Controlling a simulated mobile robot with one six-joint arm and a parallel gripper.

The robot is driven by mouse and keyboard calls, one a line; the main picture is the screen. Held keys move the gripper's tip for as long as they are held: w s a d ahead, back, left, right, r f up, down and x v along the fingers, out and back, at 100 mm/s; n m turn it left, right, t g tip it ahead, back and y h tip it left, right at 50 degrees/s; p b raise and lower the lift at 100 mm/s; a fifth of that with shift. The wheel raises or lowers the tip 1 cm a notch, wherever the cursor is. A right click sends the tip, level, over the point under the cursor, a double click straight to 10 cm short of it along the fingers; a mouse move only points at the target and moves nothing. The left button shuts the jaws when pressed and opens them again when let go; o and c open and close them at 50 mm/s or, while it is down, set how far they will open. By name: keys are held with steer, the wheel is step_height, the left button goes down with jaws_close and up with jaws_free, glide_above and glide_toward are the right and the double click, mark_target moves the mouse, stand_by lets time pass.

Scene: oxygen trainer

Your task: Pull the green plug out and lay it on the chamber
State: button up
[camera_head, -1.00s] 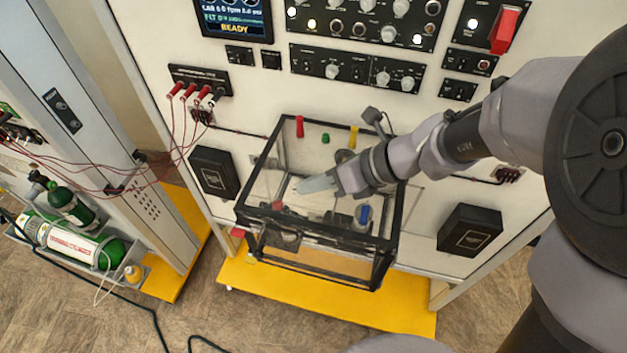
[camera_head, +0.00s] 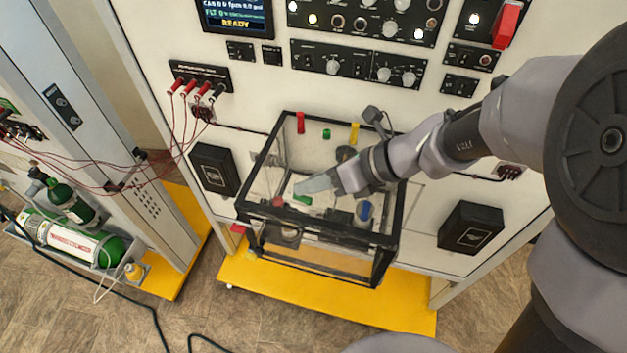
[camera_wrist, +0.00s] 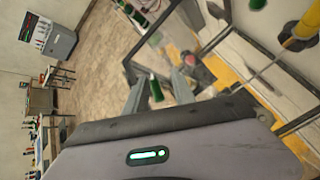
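The chamber is a clear box with a black frame (camera_head: 400,225) against the white panel. A small green plug (camera_head: 302,200) shows just below my fingertips, over the chamber top. I cannot tell whether it touches the top. In the wrist view the green plug (camera_wrist: 156,91) appears between my fingers, with a gap at its right side. My gripper (camera_head: 303,186) reaches in over the chamber from the right. Its fingers look spread apart in the wrist view (camera_wrist: 158,85). Another green piece (camera_head: 326,134) stands at the back of the chamber.
A red knob (camera_head: 278,202) and a blue piece (camera_head: 366,210) are near the front. Black boxes (camera_head: 470,229) flank the chamber.

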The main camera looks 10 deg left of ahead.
steer(key=shift+d+f, duration=0.1)
stand_by(0.5)
steer(key=shift+w+d, duration=0.1)
steer(key=p+v, duration=0.1)
steer(key=v, duration=1.6)
steer(key=shift+r, duration=0.25)
